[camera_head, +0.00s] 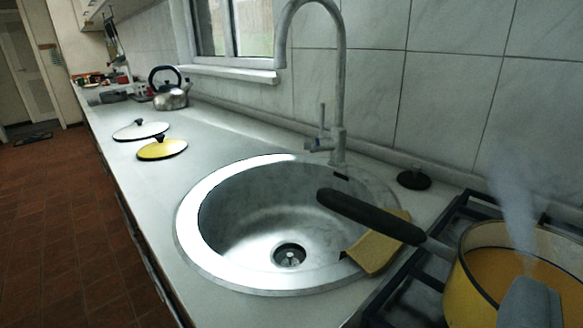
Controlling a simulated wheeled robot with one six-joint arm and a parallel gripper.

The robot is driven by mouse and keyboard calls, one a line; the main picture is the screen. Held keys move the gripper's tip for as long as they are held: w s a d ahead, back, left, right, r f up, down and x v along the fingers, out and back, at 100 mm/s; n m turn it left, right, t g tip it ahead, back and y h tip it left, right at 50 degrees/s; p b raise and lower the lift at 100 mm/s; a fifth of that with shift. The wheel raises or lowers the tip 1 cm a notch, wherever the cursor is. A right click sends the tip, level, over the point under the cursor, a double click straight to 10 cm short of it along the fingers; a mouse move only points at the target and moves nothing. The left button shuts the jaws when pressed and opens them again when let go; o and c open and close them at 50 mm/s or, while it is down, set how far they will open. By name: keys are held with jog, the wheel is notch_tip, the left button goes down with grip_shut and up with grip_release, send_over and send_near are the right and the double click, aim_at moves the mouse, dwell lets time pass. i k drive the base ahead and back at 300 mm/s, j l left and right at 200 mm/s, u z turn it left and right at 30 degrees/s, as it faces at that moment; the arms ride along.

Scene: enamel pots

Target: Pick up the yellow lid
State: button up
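The yellow lid (162,150) lies flat on the grey counter, left of the sink and near the counter's front edge. It is round with a dark rim and a small black knob on top. A white lid (141,131) with a black knob lies just behind it. A rounded grey part (530,303) at the bottom right looks like a piece of my gripper. It is far from the yellow lid, and its fingers cannot be made out.
A round steel sink (225,262) with a tall tap (338,140) fills the middle. A yellow pot (468,285) steams on the stove at right; its black handle (370,215) reaches over a sponge (378,252) and the sink edge. A kettle (172,98) stands farther back.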

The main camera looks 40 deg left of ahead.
aim_at(163, 148)
jog(key=u, duration=1.9)
jog(key=i+j+z, duration=0.15)
jog(key=i+j, duration=0.25)
jog(key=i+j+z, duration=0.2)
jog(key=i+j, duration=0.15)
jog(key=j, duration=0.2)
jog(key=i+j+z, duration=0.15)
jog(key=i, duration=0.25)
jog(key=i+j+z, duration=0.15)
jog(key=i+j, duration=0.2)
